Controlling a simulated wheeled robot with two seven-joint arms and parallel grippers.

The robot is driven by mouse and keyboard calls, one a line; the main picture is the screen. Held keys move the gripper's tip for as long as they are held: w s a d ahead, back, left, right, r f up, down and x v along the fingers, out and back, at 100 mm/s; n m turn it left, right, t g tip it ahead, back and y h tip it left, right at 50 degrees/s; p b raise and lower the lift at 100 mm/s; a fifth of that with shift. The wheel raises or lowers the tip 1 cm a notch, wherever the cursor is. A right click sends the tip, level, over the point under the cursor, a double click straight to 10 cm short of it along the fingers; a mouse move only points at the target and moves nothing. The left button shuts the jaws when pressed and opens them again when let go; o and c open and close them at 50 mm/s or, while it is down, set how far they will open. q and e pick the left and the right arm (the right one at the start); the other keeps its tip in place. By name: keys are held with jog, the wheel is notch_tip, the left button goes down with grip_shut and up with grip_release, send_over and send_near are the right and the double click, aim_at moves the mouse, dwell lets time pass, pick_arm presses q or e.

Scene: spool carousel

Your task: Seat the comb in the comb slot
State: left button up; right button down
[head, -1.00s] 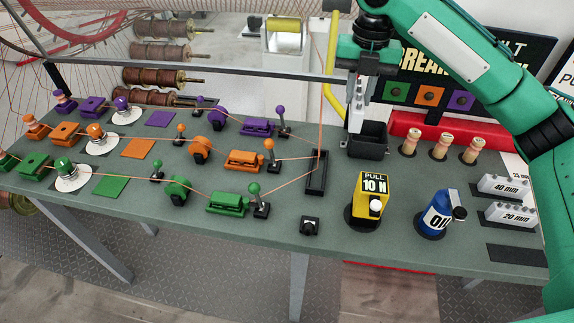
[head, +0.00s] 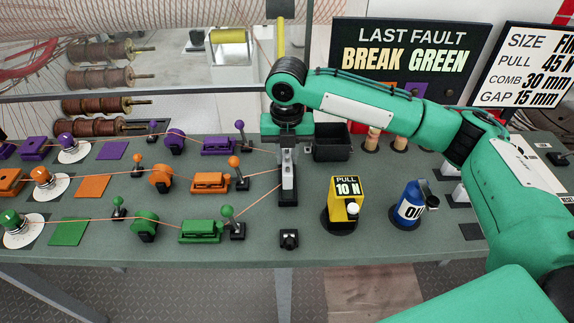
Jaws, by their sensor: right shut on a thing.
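The comb (head: 288,176) is a light grey toothed block, held upright under my right gripper (head: 288,143). My right gripper is shut on its upper part and points straight down. The comb slot (head: 288,201) is a dark rectangular holder on the bench, right of the coloured levers. The comb stands over or in the slot, in line with it, and covers most of it. I cannot tell whether its bottom is fully down. My left gripper is not in view.
Thin wires run from the levers toward the slot, beside the comb. A black bin (head: 331,143) stands behind. The yellow pull gauge (head: 344,205) and blue oil bottle (head: 410,205) stand to the right. A small black button box (head: 289,239) is in front. My right arm hides other combs.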

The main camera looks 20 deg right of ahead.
aim_at(287, 153)
notch_tip(287, 153, down, 5)
jog(key=shift+r+p, duration=0.2)
jog(key=shift+p, duration=0.15)
jog(key=shift+f, duration=0.2)
jog(key=c, duration=1.3)
grip_release()
jog(key=shift+f, duration=0.1)
jog(key=shift+o, duration=0.2)
notch_tip(287, 153, up, 12)
jog(key=shift+r+b, duration=0.15)
jog(key=shift+b, duration=1)
